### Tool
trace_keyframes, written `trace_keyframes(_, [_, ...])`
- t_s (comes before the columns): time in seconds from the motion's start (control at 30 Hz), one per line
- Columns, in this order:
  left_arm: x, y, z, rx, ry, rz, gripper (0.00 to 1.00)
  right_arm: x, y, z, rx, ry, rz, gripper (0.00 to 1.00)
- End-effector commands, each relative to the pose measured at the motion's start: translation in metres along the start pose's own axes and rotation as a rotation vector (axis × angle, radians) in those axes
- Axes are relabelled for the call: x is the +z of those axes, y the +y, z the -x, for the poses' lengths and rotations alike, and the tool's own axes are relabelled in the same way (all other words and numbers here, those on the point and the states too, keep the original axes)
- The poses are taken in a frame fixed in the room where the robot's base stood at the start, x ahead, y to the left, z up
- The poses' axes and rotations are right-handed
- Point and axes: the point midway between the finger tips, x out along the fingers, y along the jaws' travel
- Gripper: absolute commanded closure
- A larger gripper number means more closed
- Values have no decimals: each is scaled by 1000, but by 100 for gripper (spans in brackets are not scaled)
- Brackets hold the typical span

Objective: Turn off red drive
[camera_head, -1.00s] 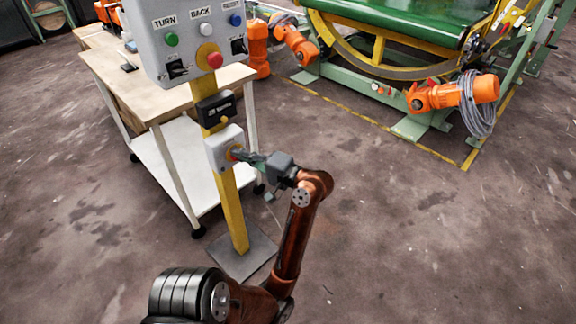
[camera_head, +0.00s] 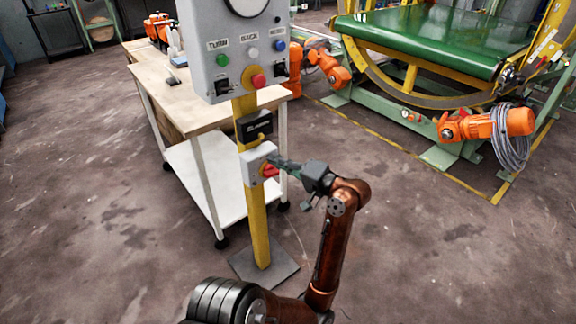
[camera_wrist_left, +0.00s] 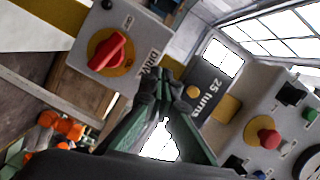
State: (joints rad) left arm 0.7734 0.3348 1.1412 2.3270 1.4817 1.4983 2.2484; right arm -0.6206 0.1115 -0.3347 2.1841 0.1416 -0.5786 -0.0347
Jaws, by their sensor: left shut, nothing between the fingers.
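The red drive switch is a red rotary knob (camera_head: 270,171) on a small light-grey box (camera_head: 252,160) fixed to a yellow post. The left wrist view shows the knob (camera_wrist_left: 107,52) on a yellow disc, beside a label reading "DRIVE". Its handle lies diagonally in that picture; I cannot tell which setting this is. My left gripper (camera_head: 274,161) is shut and empty, its tips close to the box, just above the knob in the head view. In the left wrist view the closed tips (camera_wrist_left: 170,78) are beside the box's label edge, apart from the knob. My right gripper is not in view.
A wooden-topped table (camera_head: 205,105) stands behind the post. The green ring machine (camera_head: 430,45) is at back right.

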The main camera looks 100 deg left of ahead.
Motion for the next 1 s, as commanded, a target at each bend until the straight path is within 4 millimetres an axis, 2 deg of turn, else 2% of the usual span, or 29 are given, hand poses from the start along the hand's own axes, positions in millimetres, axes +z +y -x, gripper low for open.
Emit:
trace_keyframes(0.03, [1,-2,16,11,8,-6,100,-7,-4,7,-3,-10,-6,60])
trace_keyframes(0.2, [6,-9,50,9,6,-6,100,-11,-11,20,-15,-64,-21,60])
trace_keyframes(0.4, [10,-14,78,5,4,-6,100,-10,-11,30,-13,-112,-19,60])
trace_keyframes(0.6, [11,-15,88,2,4,-5,100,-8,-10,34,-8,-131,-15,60])
trace_keyframes(1.0, [11,-15,88,2,4,-6,100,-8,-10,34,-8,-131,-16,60])
